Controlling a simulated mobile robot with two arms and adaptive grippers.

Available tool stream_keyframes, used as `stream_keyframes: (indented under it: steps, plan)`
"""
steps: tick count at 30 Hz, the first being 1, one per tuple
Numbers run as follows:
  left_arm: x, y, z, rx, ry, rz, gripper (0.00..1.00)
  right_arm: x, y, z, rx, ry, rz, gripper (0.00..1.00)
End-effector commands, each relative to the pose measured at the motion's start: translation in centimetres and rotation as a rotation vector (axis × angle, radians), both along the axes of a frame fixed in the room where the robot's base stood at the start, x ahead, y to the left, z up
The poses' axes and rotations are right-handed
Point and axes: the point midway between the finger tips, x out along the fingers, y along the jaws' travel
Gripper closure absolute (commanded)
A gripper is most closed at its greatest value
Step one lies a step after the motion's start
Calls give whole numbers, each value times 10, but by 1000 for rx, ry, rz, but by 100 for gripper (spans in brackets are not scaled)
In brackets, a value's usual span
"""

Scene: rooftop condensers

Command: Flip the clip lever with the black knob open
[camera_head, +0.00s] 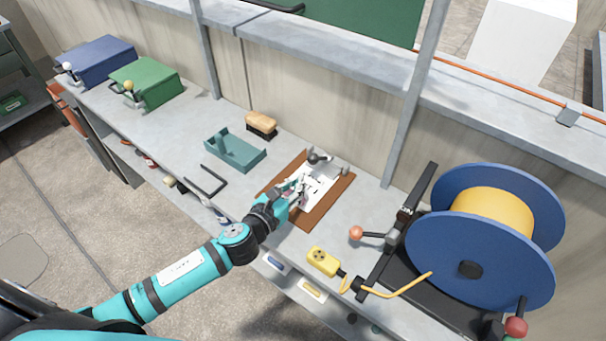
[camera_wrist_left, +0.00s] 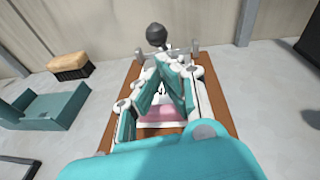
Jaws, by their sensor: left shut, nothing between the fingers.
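The clip lever's black knob (camera_head: 314,158) stands at the far end of a brown clipboard (camera_head: 336,195) on the bench. In the left wrist view the black knob (camera_wrist_left: 156,34) sits at the top middle, above the clip's metal bar (camera_wrist_left: 185,50). White paper with dark marks lies on the board. My left gripper (camera_head: 302,184) is over the paper, short of the knob and apart from it in the picture. In the left wrist view its fingers (camera_wrist_left: 174,66) come together, empty, and cover part of the paper and clip. My right gripper is not in view.
A teal tray (camera_head: 235,152) and a brush (camera_head: 261,124) lie left of the board. A yellow box with a cable (camera_head: 323,262) lies in front. A large blue reel (camera_head: 490,235) with an orange-knobbed lever (camera_head: 357,233) stands right. Blue and green boxes stand far left.

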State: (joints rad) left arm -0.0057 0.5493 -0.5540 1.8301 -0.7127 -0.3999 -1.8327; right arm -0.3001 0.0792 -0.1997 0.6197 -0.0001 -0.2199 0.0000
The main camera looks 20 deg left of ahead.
Motion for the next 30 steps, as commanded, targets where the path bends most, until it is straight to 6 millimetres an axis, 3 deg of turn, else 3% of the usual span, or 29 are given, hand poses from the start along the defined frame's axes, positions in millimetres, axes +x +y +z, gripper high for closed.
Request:
stream_keyframes:
  steps: [3,9,30]
  plan:
    - [19,-5,-3,-3,0,2,100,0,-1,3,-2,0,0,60]
    - [35,-8,-7,-1,1,0,100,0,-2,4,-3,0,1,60]
    - [39,-9,0,-2,1,0,100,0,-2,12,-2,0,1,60]
